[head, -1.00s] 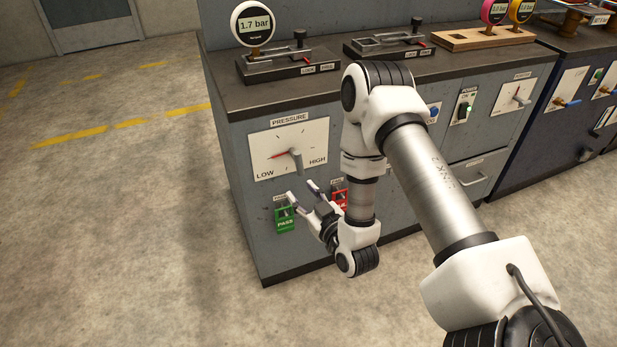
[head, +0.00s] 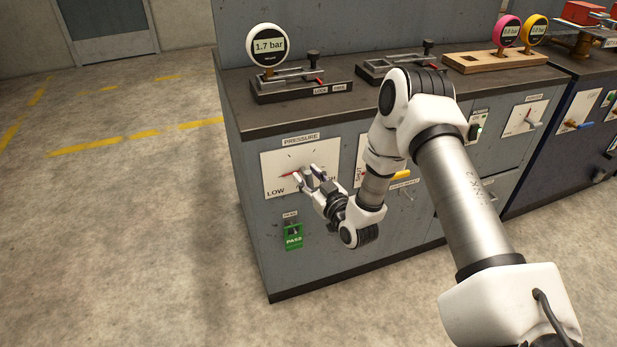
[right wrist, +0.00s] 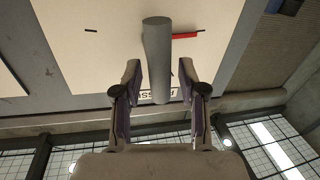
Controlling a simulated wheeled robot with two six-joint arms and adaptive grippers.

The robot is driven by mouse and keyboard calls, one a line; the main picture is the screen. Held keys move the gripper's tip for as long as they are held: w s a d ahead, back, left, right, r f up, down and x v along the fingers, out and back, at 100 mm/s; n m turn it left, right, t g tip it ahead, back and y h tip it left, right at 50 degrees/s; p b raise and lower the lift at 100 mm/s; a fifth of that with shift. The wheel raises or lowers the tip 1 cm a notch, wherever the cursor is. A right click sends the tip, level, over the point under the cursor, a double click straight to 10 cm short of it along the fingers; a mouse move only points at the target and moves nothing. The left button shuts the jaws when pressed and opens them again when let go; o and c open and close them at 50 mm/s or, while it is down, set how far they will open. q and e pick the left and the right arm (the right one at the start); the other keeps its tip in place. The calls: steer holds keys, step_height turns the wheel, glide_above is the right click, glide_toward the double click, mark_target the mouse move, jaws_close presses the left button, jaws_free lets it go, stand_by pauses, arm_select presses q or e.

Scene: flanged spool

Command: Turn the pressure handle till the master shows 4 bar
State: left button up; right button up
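The master gauge (head: 266,45) is a white round dial on the left fixture and reads 1.7 bar. The white PRESSURE plate (head: 272,160) is on the cabinet front below it, marked LOW and HIGH. Its red pointer (head: 287,175) points left, toward LOW. My right gripper (head: 309,176) is at the plate, partly hiding the handle. In the right wrist view, the grey handle bar (right wrist: 157,60) stands between the open fingers (right wrist: 160,75), with a gap showing on each side. My left gripper is not in view.
A second clamp fixture (head: 395,65) and a wooden stand (head: 485,61) with pink and yellow gauges are on the cabinet top. The floor at the left is clear.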

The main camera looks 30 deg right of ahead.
jaws_close()
steer(key=shift+f, duration=0.1)
steer(key=m+b, duration=0.1)
steer(key=m, duration=0.1)
steer(key=m+b, duration=0.2)
steer(key=d+m+t+b, duration=0.1)
steer(key=m+b, duration=0.1)
steer(key=shift+s+f+m+h, duration=0.15)
steer(key=shift+f+m+h, duration=0.15)
steer(key=shift+m+h, duration=0.1)
steer(key=m+b, duration=0.2)
steer(key=m, duration=0.1)
steer(key=m+h+b, duration=0.1)
steer(key=shift+d+f+m+t+b, duration=0.15)
steer(key=shift+d+m+t+b, duration=0.15)
steer(key=shift+m+b, duration=0.1)
steer(key=shift+s+d+m+h+b, duration=0.1)
steer(key=shift+m+h+b, duration=0.3)
steer(key=shift+m+b, duration=0.6)
steer(key=shift+m, duration=0.3)
steer(key=shift+o, duration=1.6)
jaws_free()
